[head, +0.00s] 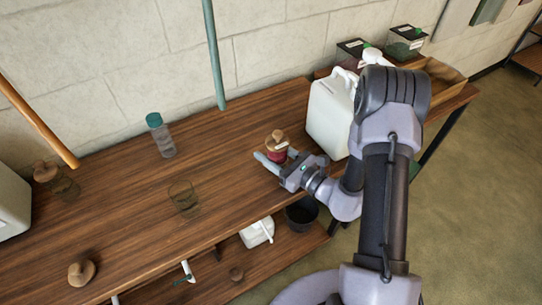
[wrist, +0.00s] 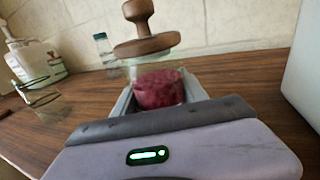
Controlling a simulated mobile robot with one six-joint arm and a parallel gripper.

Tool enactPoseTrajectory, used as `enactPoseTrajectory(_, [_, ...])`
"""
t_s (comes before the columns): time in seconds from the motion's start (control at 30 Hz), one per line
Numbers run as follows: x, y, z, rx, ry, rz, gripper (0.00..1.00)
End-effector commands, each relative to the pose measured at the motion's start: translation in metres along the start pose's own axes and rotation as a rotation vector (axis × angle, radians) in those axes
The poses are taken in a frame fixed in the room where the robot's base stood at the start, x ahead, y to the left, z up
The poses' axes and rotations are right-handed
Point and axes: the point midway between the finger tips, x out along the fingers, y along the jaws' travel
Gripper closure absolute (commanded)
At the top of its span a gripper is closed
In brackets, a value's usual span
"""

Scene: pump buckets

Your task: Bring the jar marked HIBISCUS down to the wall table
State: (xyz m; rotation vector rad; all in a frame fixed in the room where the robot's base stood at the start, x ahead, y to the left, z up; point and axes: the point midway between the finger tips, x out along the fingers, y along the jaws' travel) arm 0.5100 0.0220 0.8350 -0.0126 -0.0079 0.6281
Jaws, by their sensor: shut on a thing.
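A small clear jar with dark red contents and a wooden knobbed lid (head: 276,136) stands upright at the wooden wall table (head: 120,225), right of its middle. A pale label shows on it, but I cannot read it. My gripper (head: 270,159) is shut on this jar, one finger on either side, low over the tabletop. I cannot tell whether its base touches the wood. In the wrist view the red contents (wrist: 158,90) sit between the fingers, with the wooden lid (wrist: 142,45) above.
A white jug (head: 329,117) stands close right of the jar. A teal-capped bottle (head: 161,136), an empty glass (head: 184,197) and a brown-lidded jar (head: 50,176) stand leftward. A wooden lid (head: 81,272) lies near the front. The tabletop left of my gripper is mostly clear.

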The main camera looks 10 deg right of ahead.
Motion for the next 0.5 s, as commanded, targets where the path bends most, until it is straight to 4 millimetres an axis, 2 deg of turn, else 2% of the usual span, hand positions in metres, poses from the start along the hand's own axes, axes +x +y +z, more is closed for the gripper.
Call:
enactPoseTrajectory(0.27, [-0.0003, -0.0005, -0.0006, -0.002, 0.002, -0.001, 1.0])
enactPoseTrajectory(0.3, [-0.0004, -0.0004, -0.0004, -0.002, 0.002, -0.001, 0.42])
enactPoseTrajectory(0.37, [-0.0004, -0.0003, -0.0004, -0.002, 0.002, -0.001, 0.3])
enactPoseTrajectory(0.5, [-0.0005, -0.0003, -0.0003, -0.002, 0.002, -0.001, 0.28])
